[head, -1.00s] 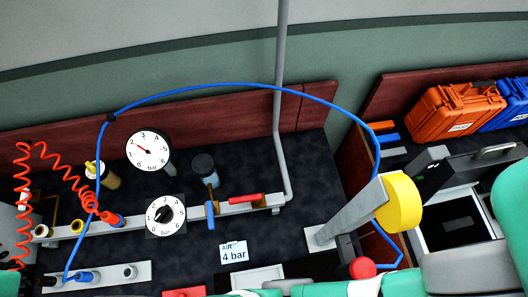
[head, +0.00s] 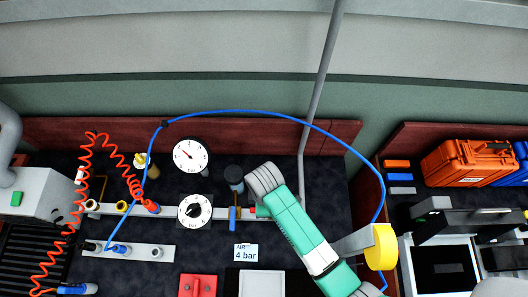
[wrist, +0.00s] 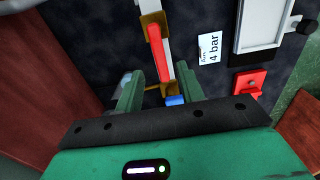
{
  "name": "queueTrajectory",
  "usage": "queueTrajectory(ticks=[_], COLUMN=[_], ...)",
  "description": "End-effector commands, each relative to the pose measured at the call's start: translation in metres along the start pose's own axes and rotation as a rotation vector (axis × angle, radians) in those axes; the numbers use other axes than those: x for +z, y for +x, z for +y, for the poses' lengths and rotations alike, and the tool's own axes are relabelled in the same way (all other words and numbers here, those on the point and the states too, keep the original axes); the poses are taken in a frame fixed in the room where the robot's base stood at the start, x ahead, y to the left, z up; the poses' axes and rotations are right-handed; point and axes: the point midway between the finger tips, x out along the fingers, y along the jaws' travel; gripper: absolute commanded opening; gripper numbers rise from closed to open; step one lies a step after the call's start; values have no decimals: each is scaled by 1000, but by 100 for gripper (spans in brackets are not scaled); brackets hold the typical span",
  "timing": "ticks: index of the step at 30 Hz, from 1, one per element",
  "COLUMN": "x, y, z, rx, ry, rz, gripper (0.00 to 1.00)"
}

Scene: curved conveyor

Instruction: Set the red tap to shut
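The red tap's handle (wrist: 160,52) lies lengthwise along the pale pipe in the wrist view, with brass fittings near its ends. In the head view only a small bit of the red tap (head: 252,211) shows; my arm hides the rest. A blue tap handle (wrist: 176,100) is just below it in the wrist view and points across the pipe in the head view (head: 232,218). My gripper (wrist: 158,75) is open, its two green fingers apart, with the lower end of the red handle appearing between them. Contact cannot be told. The head view hides the fingers.
A round gauge (head: 190,156) and a dial (head: 195,211) stand left of the taps. A dark-capped bottle (head: 234,178) is behind the pipe. A blue hose (head: 240,111) arches over the bench. An "AIR 4 bar" card (head: 246,252) lies in front.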

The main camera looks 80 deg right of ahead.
Motion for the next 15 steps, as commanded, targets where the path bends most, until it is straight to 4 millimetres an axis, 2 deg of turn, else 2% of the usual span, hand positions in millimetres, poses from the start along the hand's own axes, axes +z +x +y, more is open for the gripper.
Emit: queueTrajectory(ticks=[1, 6, 10, 15], x=[1, 0, -1, -1], y=[12, 42, 53, 56], z=[0, 0, 0, 0], rx=[-3, 0, 2, 3], ry=[1, 1, 0, 0], rz=[-2, 0, 1, 2], gripper=[38, 38, 38, 38])
